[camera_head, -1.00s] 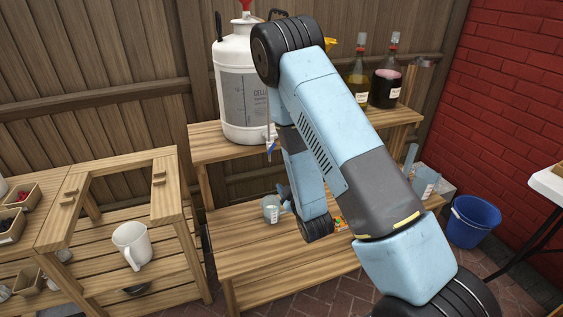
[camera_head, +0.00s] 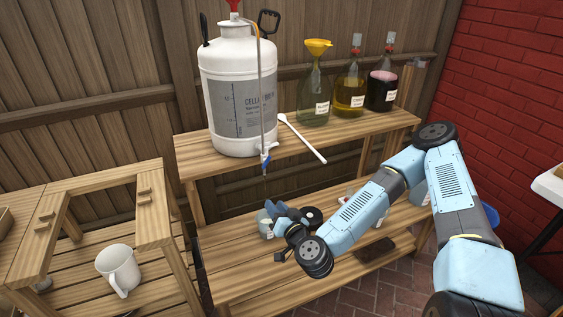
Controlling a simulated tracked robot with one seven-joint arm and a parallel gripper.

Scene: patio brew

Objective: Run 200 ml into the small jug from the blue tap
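A small greyish jug (camera_head: 264,224) stands on the lower shelf, below the tap. My gripper (camera_head: 282,213) is at the jug's right side, and its blue fingers partly hide the jug. I cannot tell whether they touch it or how far apart they are. No liquid shows running from the tap.
A large white jug (camera_head: 119,270) stands on the slatted bench at left. A long white spoon (camera_head: 301,137) lies on the upper shelf (camera_head: 203,155). A bottle with a yellow funnel (camera_head: 315,88) and two stoppered bottles stand right of it. A black disc (camera_head: 312,217) is by my wrist.

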